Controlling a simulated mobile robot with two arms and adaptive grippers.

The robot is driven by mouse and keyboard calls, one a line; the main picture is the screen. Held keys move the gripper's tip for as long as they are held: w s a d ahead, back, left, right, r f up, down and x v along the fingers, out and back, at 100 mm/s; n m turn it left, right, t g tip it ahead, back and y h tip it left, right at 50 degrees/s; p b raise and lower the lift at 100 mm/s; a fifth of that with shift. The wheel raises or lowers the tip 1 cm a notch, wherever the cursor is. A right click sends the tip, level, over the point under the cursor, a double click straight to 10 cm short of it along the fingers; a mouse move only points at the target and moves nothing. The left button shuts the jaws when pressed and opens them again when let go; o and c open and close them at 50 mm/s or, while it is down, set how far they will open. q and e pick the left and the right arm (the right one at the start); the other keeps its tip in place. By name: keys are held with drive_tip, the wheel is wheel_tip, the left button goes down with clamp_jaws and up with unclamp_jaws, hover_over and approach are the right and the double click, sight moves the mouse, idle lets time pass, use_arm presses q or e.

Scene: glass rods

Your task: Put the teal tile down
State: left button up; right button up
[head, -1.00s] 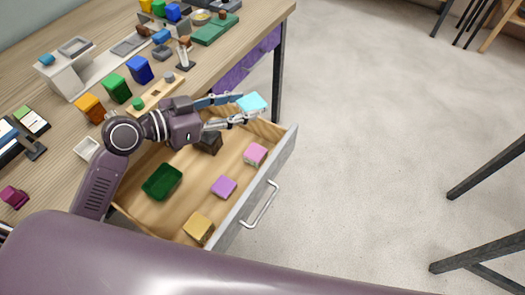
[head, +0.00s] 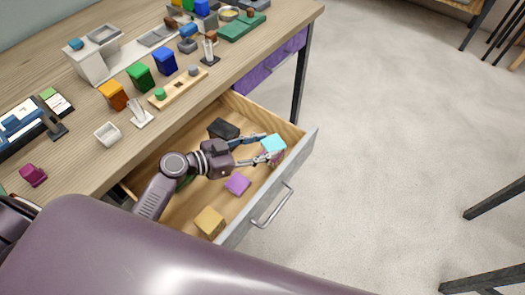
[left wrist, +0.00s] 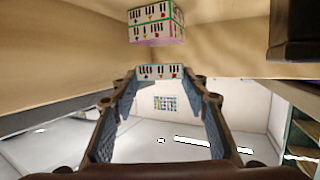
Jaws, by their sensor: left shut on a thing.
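The teal tile (head: 273,142) is between the fingertips of my left gripper (head: 266,150), over the far right part of the open drawer (head: 283,212). My left gripper is shut on it. In the left wrist view the tile (left wrist: 160,71) shows a row of black and white keys between the fingertips. A pink block (head: 266,158) lies below it in the drawer, partly hidden by the fingers. In the left wrist view, which looks upside down, the pink-edged block (left wrist: 156,33) is apart from the tile, in line with it. My right gripper is not in view.
The drawer also holds a purple block (head: 238,184), a yellow block (head: 210,221), a black block (head: 223,129) and a dark green one mostly hidden by my arm. The drawer floor between them is bare. The desktop (head: 85,150) above carries many small items.

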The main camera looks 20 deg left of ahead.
use_arm(q)
wheel_tip(320, 180, down, 2)
drive_tip(key=shift+f, duration=0.25)
drive_tip(key=shift+f+b, duration=0.15)
drive_tip(key=shift+b, duration=0.15)
drive_tip(key=o, duration=1.3)
drive_tip(key=shift+c, duration=0.2)
